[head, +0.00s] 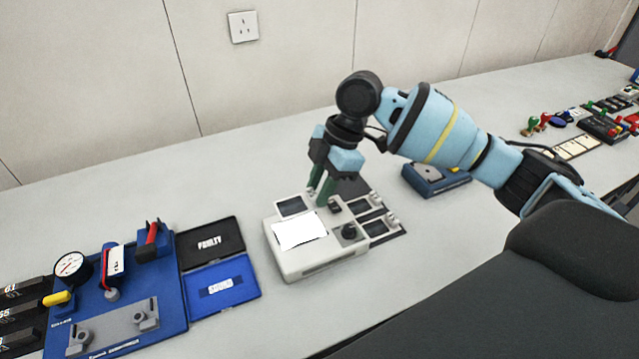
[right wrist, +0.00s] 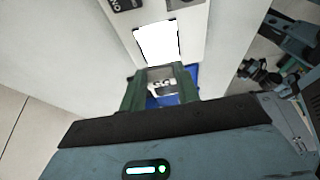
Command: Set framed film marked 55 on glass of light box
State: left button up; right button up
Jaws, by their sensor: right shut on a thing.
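My right gripper (head: 321,197) is shut on a small framed film (head: 292,206), a dark pane in a pale frame, just behind the light box. In the right wrist view the film (right wrist: 161,86) shows between the two green fingers (right wrist: 159,92); its marking is too small to read surely. The pale light box (head: 318,261) stands on the bench, and its lit white glass (head: 300,232) is bare. In the right wrist view the glass (right wrist: 158,42) lies just beyond the film. My left gripper is not in view.
Other framed films (head: 371,206) lie in a dark rack right of the light box. A black-and-blue open case (head: 232,300) and a blue gauge board (head: 172,305) are at left. A blue block (head: 436,180) stands behind right.

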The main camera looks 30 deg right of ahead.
jog(key=shift+f+b, duration=1.4)
jog(key=shift+f, duration=2.2)
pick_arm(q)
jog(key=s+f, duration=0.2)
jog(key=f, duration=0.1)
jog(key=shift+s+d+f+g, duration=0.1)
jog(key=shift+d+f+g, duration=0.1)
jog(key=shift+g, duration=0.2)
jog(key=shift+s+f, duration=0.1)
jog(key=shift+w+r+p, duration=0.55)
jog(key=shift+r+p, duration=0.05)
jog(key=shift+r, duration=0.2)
pick_arm(e)
jog(key=shift+f, duration=0.15)
